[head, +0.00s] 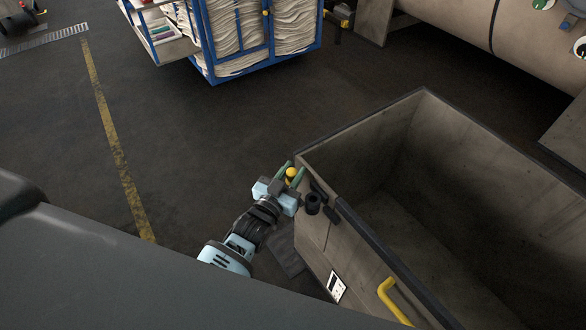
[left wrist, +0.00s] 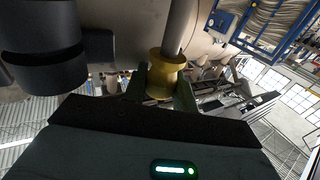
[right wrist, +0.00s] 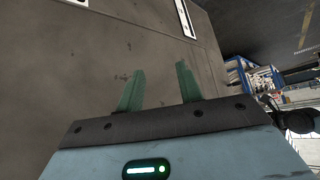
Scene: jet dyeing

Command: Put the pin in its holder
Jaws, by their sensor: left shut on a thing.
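The pin has a yellow knob (head: 291,173) and a grey shaft (left wrist: 181,28). My left gripper (head: 292,177) is shut on the yellow knob, beside the near left corner of the grey bin. The shaft points away from the gripper in the left wrist view and shows no tip. The black round holder (head: 312,203) is on the bin's outer wall, just right of the gripper; it looms large at upper left in the left wrist view (left wrist: 40,62), apart from the pin. My right gripper (right wrist: 160,90) is open and empty, facing a grey-brown panel.
The open grey bin (head: 372,232) has a dark rim and a yellow handle (head: 391,300) on its outer wall. A blue cart (head: 213,70) with folded cloth stands at the back. The dark floor between cart and bin is clear.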

